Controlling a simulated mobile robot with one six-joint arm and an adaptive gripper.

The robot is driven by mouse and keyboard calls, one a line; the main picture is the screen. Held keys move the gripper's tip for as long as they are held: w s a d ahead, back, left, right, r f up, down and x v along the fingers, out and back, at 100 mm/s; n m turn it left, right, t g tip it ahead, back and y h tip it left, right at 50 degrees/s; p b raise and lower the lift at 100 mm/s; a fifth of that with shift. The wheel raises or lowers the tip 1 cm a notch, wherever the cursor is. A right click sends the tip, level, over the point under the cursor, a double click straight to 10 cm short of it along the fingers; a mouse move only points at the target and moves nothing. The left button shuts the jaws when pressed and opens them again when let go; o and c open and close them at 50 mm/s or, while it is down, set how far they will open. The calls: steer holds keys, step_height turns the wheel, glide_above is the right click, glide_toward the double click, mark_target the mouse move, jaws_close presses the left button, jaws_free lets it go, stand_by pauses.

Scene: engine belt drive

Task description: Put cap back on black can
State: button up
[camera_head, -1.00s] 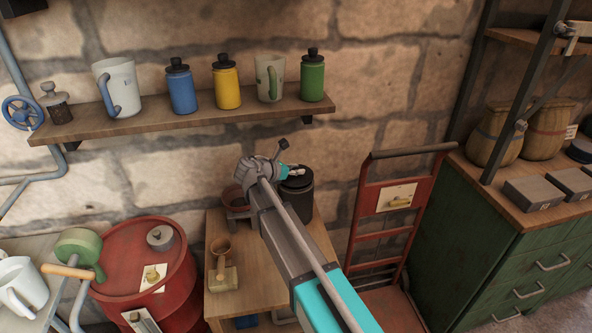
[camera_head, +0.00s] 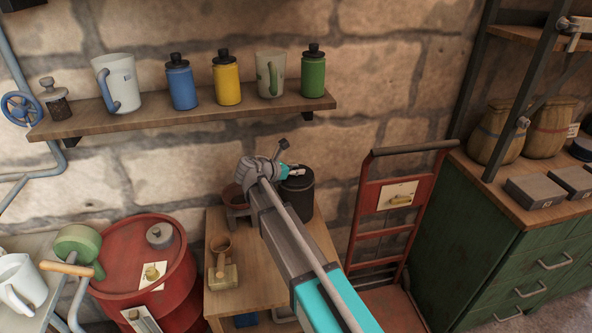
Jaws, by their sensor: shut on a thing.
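The black can (camera_head: 300,198) stands on the small wooden table against the stone wall, partly hidden behind my arm. My gripper (camera_head: 293,170) is at the can's top, with its teal part just left of the can's upper rim. The gripper is small in view and partly hidden by my wrist. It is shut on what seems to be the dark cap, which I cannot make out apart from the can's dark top. I cannot tell whether the cap is seated or held slightly above.
A dark red pot (camera_head: 234,200) stands left of my wrist, and a wooden grinder (camera_head: 222,262) is at the table's left. A shelf (camera_head: 150,122) with mugs and bottles hangs above. A red barrel (camera_head: 120,250) stands left, a red hand truck (camera_head: 372,215) right.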

steer(key=o, duration=0.9)
steer(key=shift+r, duration=0.15)
